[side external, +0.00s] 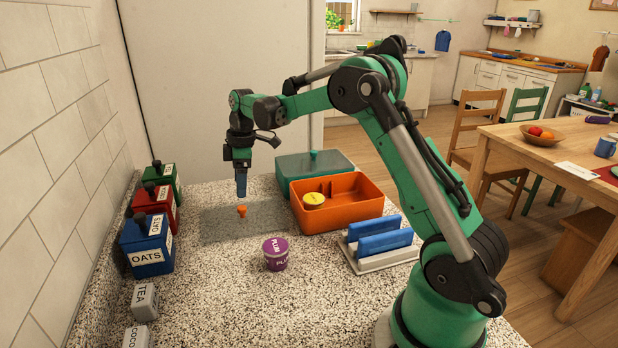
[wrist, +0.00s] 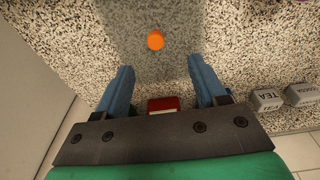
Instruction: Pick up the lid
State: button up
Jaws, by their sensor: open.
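The lid (side external: 215,226) appears as a flat, grey, see-through rectangle on the speckled counter, with an orange knob (side external: 241,211) standing on it. In the wrist view the lid (wrist: 180,35) is a darker patch and its orange knob (wrist: 155,40) sits just beyond the fingertips, roughly centred between them. My gripper (side external: 241,194) points down a little above the knob, apart from it. In the wrist view its two blue fingers (wrist: 160,66) are spread with nothing between them. An open orange box (side external: 345,211) stands to the right of the lid and holds a round yellow item (side external: 314,199).
A teal box (side external: 300,172) with a green-knobbed top stands behind the orange box. A purple plum tub (side external: 275,254) and a white rack with blue panels (side external: 383,243) stand nearer the camera. Several canisters, including blue oats (side external: 147,246), line the left wall.

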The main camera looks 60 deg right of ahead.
aim_at(242, 207)
jog(key=shift+w+d+f, duration=0.15)
jog(key=shift+d+f, duration=0.2)
jog(key=shift+f, duration=0.4)
jog(key=f, duration=0.5)
jog(key=shift+w+a, duration=0.2)
jog(key=shift+a, duration=0.05)
jog(key=shift+r, duration=0.1)
grip_shut()
